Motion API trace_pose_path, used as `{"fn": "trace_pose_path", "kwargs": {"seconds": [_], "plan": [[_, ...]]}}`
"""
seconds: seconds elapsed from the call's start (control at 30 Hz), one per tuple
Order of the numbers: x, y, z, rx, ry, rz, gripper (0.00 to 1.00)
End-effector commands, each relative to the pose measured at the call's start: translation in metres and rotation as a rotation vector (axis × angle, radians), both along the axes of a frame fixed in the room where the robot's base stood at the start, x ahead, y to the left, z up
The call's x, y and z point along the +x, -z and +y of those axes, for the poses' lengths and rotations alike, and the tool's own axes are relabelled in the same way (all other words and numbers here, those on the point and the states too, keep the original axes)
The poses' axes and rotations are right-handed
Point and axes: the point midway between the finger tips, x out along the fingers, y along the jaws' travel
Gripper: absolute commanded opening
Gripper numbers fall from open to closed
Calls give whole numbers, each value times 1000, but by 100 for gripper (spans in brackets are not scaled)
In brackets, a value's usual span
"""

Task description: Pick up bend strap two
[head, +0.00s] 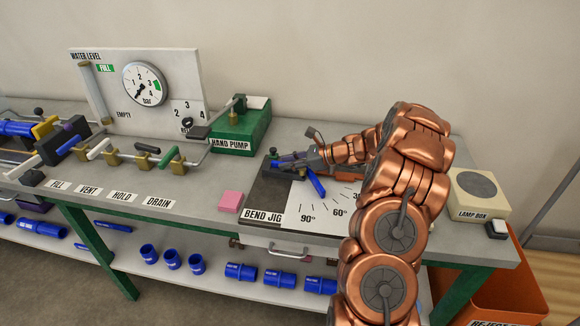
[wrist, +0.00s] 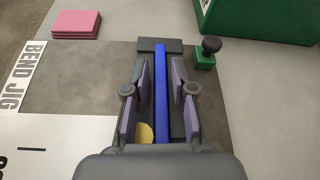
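My gripper (head: 292,161) is over the bend jig (head: 264,188) on the bench. In the wrist view my gripper (wrist: 161,88) has its purple-padded fingers apart, one on each side of a long straight blue strip (wrist: 161,75), with a gap on both sides. The strip lies lengthwise along a dark bar on the jig; its near end is hidden by my gripper. In the head view a blue piece (head: 316,184) slants below my gripper. I see no number on the blue pieces, so I cannot tell which is bend strap two.
A pink block (head: 230,201) lies left of the jig. A green hand pump (head: 240,128) stands behind it, and a lamp box (head: 479,193) is at the right. A small green base with a black knob (wrist: 211,45) is close to my right finger.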

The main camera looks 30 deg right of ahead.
Motion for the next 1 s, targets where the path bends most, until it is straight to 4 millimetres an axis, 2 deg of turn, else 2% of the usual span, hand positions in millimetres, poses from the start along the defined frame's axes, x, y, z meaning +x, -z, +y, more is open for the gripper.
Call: {"fn": "trace_pose_path", "kwargs": {"seconds": [0.03, 0.23, 0.3, 0.77, 1.0], "plan": [[0, 0, 0, 0, 0, 0, 25], [0, 0, 0, 0, 0, 0, 4], [0, 0, 0, 0, 0, 0, 0], [0, -1, -1, -1, 0, -1, 0], [0, -14, -1, -2, 1, -3, 0]]}}
